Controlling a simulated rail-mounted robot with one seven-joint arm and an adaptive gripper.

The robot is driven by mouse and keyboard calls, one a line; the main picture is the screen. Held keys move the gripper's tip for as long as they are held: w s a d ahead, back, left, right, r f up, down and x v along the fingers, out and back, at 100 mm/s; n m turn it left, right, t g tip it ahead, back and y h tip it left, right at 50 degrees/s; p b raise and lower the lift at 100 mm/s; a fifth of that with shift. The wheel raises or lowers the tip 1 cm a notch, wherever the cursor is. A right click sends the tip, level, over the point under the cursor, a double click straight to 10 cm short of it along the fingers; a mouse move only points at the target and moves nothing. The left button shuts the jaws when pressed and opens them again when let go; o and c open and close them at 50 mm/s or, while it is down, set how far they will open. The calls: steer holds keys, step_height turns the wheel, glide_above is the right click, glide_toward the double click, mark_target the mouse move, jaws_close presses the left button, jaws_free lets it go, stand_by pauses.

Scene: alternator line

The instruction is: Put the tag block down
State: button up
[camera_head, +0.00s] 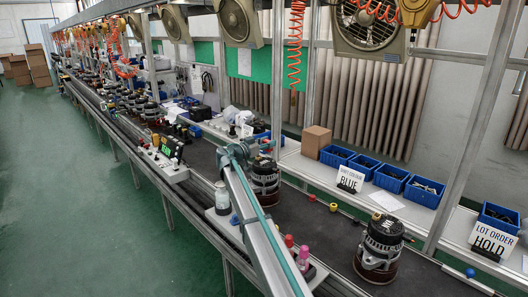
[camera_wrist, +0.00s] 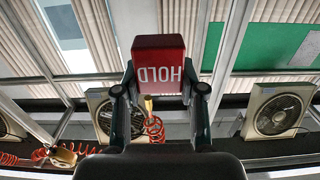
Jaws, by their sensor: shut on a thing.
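The tag block (camera_wrist: 158,58) is red with white "HOLD" lettering that reads upside down in the wrist view. My gripper (camera_wrist: 159,84) is shut on it, one finger on each side. The wrist view shows no surface touching the block. In the head view my arm reaches over the line, its end near the middle alternator (camera_head: 264,182); I cannot make out the block or fingers there. A white sign (camera_head: 494,240) at the right reads "LOT ORDER HOLD". Another sign (camera_head: 350,180) reads "UNIT COLOUR BLUE".
A nearer alternator (camera_head: 380,252) stands on the dark conveyor (camera_head: 325,232). Small coloured knobs or caps lie near the alternators. Several blue bins (camera_head: 392,178) and a cardboard box (camera_head: 315,141) stand on the back shelf. A white paper (camera_head: 386,201) lies flat there.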

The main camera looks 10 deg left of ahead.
mark_target(264, 162)
steer(key=f, duration=0.1)
steer(key=w+a+f, duration=0.1)
steer(key=w+f+p, duration=0.1)
steer(key=shift+w+a+f, duration=0.2)
steer(key=shift+w+a, duration=0.05)
steer(key=shift+a, duration=0.05)
steer(key=f+p, duration=0.2)
steer(key=shift+w+a+f, duration=0.1)
steer(key=shift+w+f, duration=0.1)
steer(key=shift+f, duration=0.65)
steer(key=shift+f+b, duration=0.2)
steer(key=shift+b, duration=0.15)
steer(key=o, duration=1)
steer(key=shift+r, duration=0.1)
steer(key=shift+r+p, duration=0.2)
steer(key=shift+p, duration=0.15)
steer(key=b+v, duration=0.3)
steer(key=v, duration=0.9)
steer(key=shift+f+b, duration=0.1)
steer(key=shift+b, duration=0.25)
